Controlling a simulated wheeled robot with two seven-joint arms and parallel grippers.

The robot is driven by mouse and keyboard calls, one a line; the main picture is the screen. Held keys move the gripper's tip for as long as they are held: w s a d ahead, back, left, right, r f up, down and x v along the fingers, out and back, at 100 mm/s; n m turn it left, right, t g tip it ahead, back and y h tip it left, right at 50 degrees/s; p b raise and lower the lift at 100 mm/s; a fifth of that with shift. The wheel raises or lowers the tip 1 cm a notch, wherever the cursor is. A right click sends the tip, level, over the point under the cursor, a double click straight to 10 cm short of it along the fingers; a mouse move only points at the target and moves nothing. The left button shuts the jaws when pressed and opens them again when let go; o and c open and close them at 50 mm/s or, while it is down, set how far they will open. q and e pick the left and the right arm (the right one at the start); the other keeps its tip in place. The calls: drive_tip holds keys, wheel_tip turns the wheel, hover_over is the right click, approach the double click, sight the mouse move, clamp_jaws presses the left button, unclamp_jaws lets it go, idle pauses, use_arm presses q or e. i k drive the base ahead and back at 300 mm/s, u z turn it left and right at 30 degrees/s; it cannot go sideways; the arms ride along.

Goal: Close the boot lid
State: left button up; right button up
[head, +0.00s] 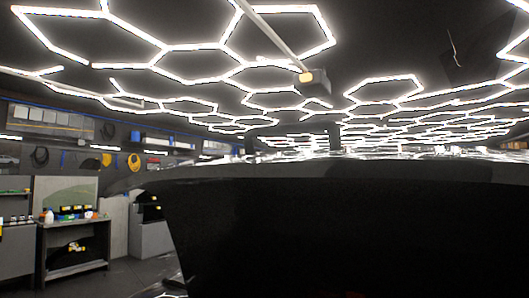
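A large dark panel, which looks like the raised boot lid (330,215), fills the middle and right of the head view. It is close to the camera, and its upper edge runs across the picture at mid-height. Its underside is nearly black, so details there cannot be told. A dark arch-like shape (290,129) stands above the panel's far edge; I cannot tell what it is. The rest of the car is mostly hidden behind or below the panel. Neither of my grippers shows in this view.
A workbench (75,226) with bottles and boxes stands at the left. A grey cabinet (149,239) stands beside it. Bare floor (125,278) shows at the lower left. Hexagonal lights and a box-shaped ceiling unit (314,84) hang overhead.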

sight(336, 220)
drive_tip(key=k, duration=0.5)
drive_tip(key=u, duration=1.25)
drive_tip(key=k, duration=1)
drive_tip(key=z, duration=1.65)
drive_tip(key=i, duration=0.5)
drive_tip(key=u, duration=0.05)
